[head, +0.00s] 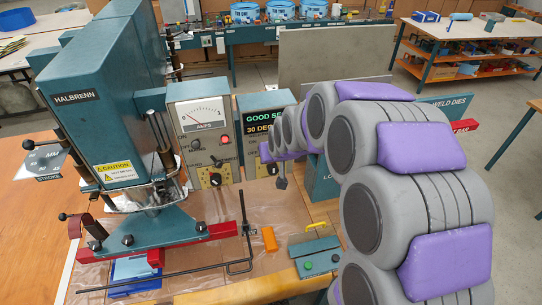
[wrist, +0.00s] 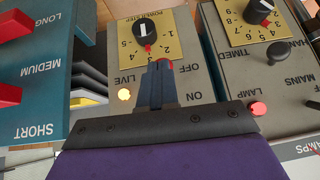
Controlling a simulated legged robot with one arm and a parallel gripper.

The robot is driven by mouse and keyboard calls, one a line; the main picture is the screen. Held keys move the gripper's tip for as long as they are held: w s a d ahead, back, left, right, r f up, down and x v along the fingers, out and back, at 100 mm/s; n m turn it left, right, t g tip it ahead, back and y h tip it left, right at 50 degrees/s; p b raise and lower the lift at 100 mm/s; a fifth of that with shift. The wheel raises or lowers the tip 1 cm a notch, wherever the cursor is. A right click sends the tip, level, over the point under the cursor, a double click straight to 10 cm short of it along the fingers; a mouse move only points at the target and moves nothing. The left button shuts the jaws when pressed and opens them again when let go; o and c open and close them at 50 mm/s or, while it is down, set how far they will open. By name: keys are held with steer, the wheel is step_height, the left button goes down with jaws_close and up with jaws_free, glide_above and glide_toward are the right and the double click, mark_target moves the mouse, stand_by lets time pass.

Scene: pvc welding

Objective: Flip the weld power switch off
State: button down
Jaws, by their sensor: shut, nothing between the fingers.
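In the wrist view, which shows the panels upside down, my gripper (wrist: 161,68) is shut and empty. Its tips are in front of a grey panel (wrist: 180,55) with a power step dial (wrist: 148,38). ON is printed on the side nearer my wrist. My fingers hide the rest of the switch, so I cannot tell its position or whether I touch it. The LIVE lamp (wrist: 124,94) looks bright yellow. In the head view my arm reaches in from the right, and its end is mostly hidden.
A second grey panel (wrist: 285,75) with a timed/hand dial and red lamp (wrist: 257,108) stands beside it. A teal box (wrist: 45,75) with red keys marked long, medium and short stands on the other side. The teal welding press (head: 110,110) stands left in the head view.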

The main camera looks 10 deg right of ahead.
steer(key=shift+r, duration=0.1)
steer(key=shift+r, duration=0.75)
steer(key=s+d+r, duration=0.1)
steer(key=s+r, duration=0.6)
steer(key=s, duration=0.4)
steer(key=shift+s+r+p, duration=0.15)
steer(key=shift+r+p, duration=0.1)
steer(key=shift+p, duration=0.05)
steer(key=shift+d, duration=0.1)
